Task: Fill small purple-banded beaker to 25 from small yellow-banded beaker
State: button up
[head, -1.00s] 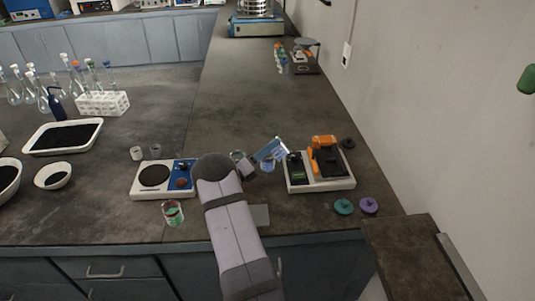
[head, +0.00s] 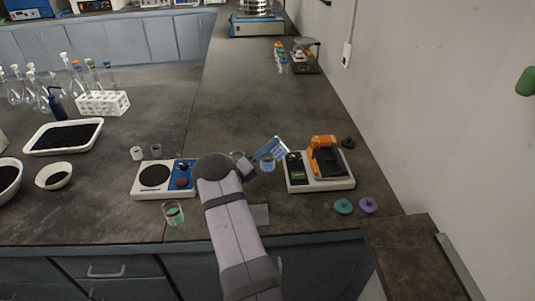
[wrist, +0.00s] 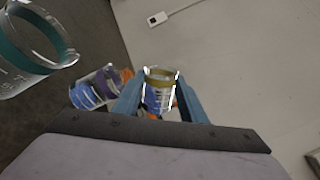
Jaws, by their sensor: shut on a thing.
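My gripper (wrist: 160,98) is shut on the small yellow-banded beaker (wrist: 161,77), which shows blue liquid between the two blue fingers in the wrist view. In the head view my gripper (head: 273,149) is tilted, over the counter just left of the orange and black device. The small purple-banded beaker (wrist: 97,87) is left of the held beaker in the wrist view and also has blue liquid in it. In the head view a small beaker with blue liquid (head: 267,165) stands just below the fingers. I cannot read the liquid levels or see a stream.
A teal-banded beaker (wrist: 38,45) stands close by. The orange and black device (head: 325,165) is right. Teal (head: 343,206) and purple (head: 368,205) pieces lie in front of it.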

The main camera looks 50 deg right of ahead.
jog(key=shift+r+n+p, duration=0.2)
jog(key=shift+n+p, duration=0.3)
jog(key=shift+n, duration=0.3)
dwell(1.4)
jog(key=shift+f, duration=0.1)
jog(key=m+b, duration=0.1)
jog(key=m, duration=0.1)
jog(key=m+b, duration=0.2)
jog(key=shift+s+f, duration=0.15)
jog(key=shift+f, duration=0.25)
jog(key=shift+f+m+b, duration=0.1)
jog(key=shift+m+b, duration=0.2)
jog(key=shift+m, duration=0.1)
